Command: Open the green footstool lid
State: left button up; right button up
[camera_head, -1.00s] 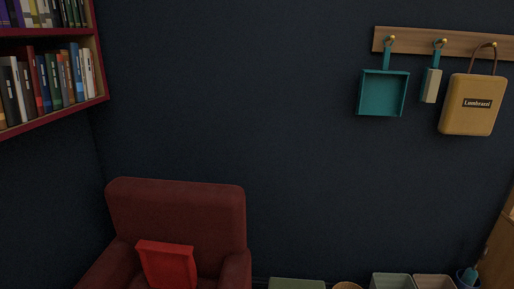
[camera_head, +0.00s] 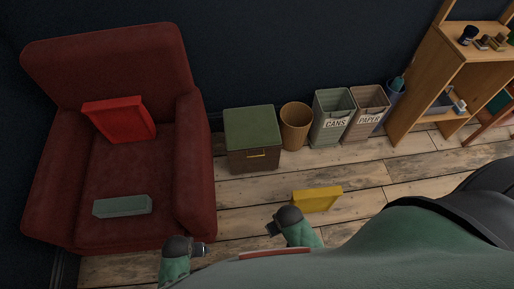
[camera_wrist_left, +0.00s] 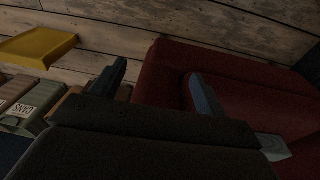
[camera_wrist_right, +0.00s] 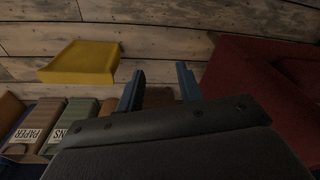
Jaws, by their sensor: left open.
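My left gripper (camera_head: 203,248) is low in the head view by the armchair's front, away from the footstool. Its two fingers are apart and empty in the left wrist view (camera_wrist_left: 155,85). My right gripper (camera_head: 270,229) is below the footstool in the picture, not touching it. Its fingers are apart and empty in the right wrist view (camera_wrist_right: 160,82).
The red armchair (camera_head: 190,165) holds a red box (camera_head: 120,120) and a grey-green box (camera_head: 122,206). A yellow box (camera_head: 317,199) lies on the floor near my right gripper. A round basket (camera_head: 295,126), cans bin (camera_head: 333,116) and paper bin (camera_head: 365,113) stand right of the footstool.

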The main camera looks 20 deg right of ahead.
aim_at(246, 130)
jog(key=k+l+z, duration=0.1)
jog(key=l, duration=0.75)
jog(key=k+l+z, duration=0.1)
jog(key=l, duration=0.75)
